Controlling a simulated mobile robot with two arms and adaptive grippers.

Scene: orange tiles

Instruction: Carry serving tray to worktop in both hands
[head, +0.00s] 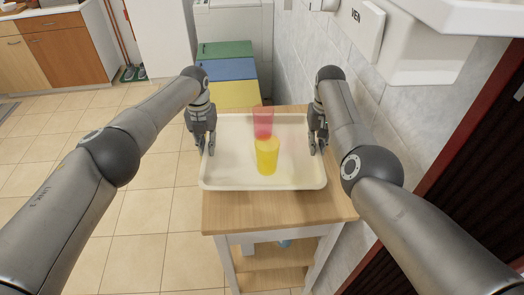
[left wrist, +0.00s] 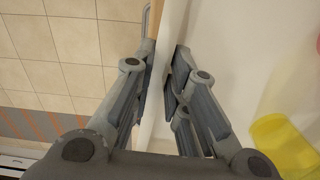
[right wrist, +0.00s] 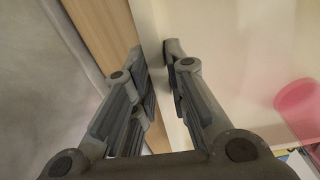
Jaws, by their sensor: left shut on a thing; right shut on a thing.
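The serving tray (head: 225,178) is cream-white and rectangular, and appears level over the wooden top of a small trolley-like table (head: 225,212). From above I cannot tell whether it rests on that top or hangs just over it. A yellow cup (head: 267,160) and a translucent red cup (head: 263,122) stand upright on the tray. My left gripper (head: 205,143) is shut on the tray's left rim, seen close in the left wrist view (left wrist: 158,85). My right gripper (head: 318,142) is shut on the right rim, seen in the right wrist view (right wrist: 160,85).
Green, blue and yellow bins (head: 228,70) stand behind the table. A tiled wall (head: 310,65) with a white basin-like fixture (head: 425,45) is close on the right. Wooden cabinets with a worktop (head: 60,45) are at the far left. The tiled floor on the left is clear.

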